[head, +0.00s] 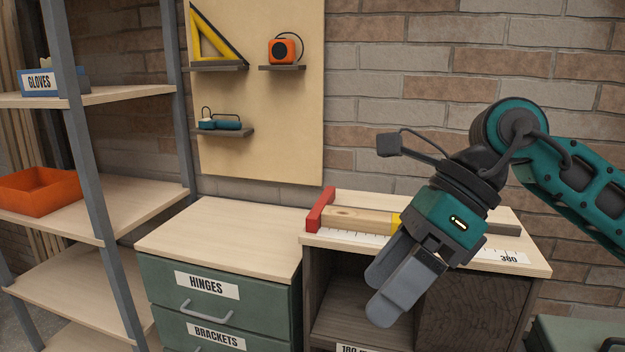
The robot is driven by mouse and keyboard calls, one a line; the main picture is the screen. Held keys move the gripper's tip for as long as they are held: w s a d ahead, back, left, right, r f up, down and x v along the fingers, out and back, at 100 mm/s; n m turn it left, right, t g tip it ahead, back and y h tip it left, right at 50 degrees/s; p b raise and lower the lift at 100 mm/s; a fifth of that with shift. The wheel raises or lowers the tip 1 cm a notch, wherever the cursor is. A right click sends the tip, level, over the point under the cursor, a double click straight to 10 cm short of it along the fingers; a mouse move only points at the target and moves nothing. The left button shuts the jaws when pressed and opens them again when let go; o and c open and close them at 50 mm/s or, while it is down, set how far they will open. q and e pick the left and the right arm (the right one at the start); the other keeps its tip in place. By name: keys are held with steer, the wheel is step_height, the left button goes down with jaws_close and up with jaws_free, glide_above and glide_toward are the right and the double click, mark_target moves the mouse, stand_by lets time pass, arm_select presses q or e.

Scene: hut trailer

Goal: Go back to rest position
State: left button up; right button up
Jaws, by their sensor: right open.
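My right gripper (388,290) hangs in front of the cabinet with the measuring strip, its fingers pointing down and left. It is open, and nothing shows between its fingers. My right arm comes in from the right edge. My left gripper is not in view. Part of the cabinet top and the open compartment behind the right gripper is hidden.
A wooden bar (352,217) lies on the cabinet top by a red end stop (320,210). The drawer unit (218,235) has a clear top. A shelf rack with an orange bin (42,196) stands left.

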steer(key=s+a+r+m+g+y, duration=0.1)
steer(key=s+a+m+g+y, duration=0.3)
steer(key=a+y, duration=0.6)
steer(key=w+d+f+m+t, duration=0.4)
steer(key=w+m+t, duration=0.1)
steer(key=m+t, duration=0.7)
steer(key=w+d+f+m+t, duration=0.45)
steer(key=m+t, duration=0.45)
steer(key=m, duration=0.5)
steer(key=s+d+f+m+t+h, duration=0.1)
steer(key=d+f+m+h, duration=0.2)
steer(key=f+m+h, duration=0.4)
steer(key=d+f+m+t+h, duration=0.1)
steer(key=d+f+m+h, duration=0.3)
steer(key=f, duration=0.4)
steer(key=s+d+f+m+g+h, duration=0.2)
steer(key=s+f+m+g, duration=0.1)
steer(key=s+f, duration=0.3)
steer(key=s+d+f+m+g+h, duration=0.2)
steer(key=s+f, duration=0.4)
steer(key=f, duration=0.5)
steer(key=m+g, duration=0.1)
steer(key=m, duration=0.1)
steer(key=shift+s+f+m, duration=0.15)
steer(key=shift+s+m, duration=0.15)
steer(key=shift+s, duration=0.05)
steer(key=shift+w+d, duration=0.1)
